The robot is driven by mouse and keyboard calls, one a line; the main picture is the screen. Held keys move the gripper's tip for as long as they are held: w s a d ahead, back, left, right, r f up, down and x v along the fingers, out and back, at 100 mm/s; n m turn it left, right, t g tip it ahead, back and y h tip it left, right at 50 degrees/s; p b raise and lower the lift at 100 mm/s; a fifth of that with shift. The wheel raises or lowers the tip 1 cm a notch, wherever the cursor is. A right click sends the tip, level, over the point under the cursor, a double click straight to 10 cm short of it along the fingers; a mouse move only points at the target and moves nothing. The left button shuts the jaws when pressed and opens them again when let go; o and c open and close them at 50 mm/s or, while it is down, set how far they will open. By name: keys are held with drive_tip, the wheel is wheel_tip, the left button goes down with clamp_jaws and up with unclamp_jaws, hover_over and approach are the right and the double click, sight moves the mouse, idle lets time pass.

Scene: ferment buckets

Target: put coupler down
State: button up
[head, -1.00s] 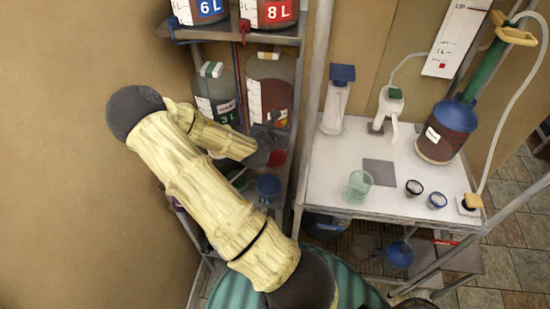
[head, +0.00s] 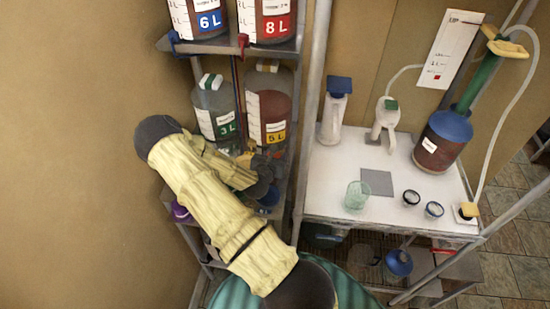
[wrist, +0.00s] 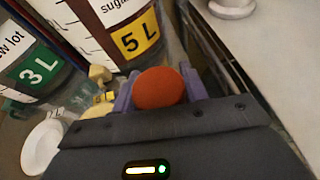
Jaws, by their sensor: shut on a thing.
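In the wrist view my gripper (wrist: 158,84) is shut on a round red-orange piece (wrist: 160,90), which looks like the coupler. A purple-grey finger shows on either side of it. The piece is in front of the jug marked 5 L (wrist: 135,45), at shelf level. Whether it touches the shelf I cannot tell. In the head view my arm covers the fingers and the red piece, in front of the lower jugs.
The jug marked 3 L (head: 216,112) stands left of the 5 L jug. Yellow pieces (wrist: 100,75) and a white round dish (wrist: 42,146) are left of my gripper. A blue item (head: 270,196) shows by my wrist. The white table (head: 325,185) is to the right.

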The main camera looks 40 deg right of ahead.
drive_tip(key=shift+f, duration=0.7)
drive_tip(key=shift+f, duration=0.1)
drive_tip(key=o, duration=1.1)
drive_tip(key=shift+c, duration=0.2)
drive_tip(key=shift+r, duration=0.2)
drive_tip(key=shift+s+a, duration=0.15)
drive_tip(key=shift+a, duration=0.15)
drive_tip(key=b+v, duration=0.1)
drive_tip(key=v, duration=1)
drive_tip(key=shift+r, duration=0.15)
drive_tip(key=shift+s, duration=0.1)
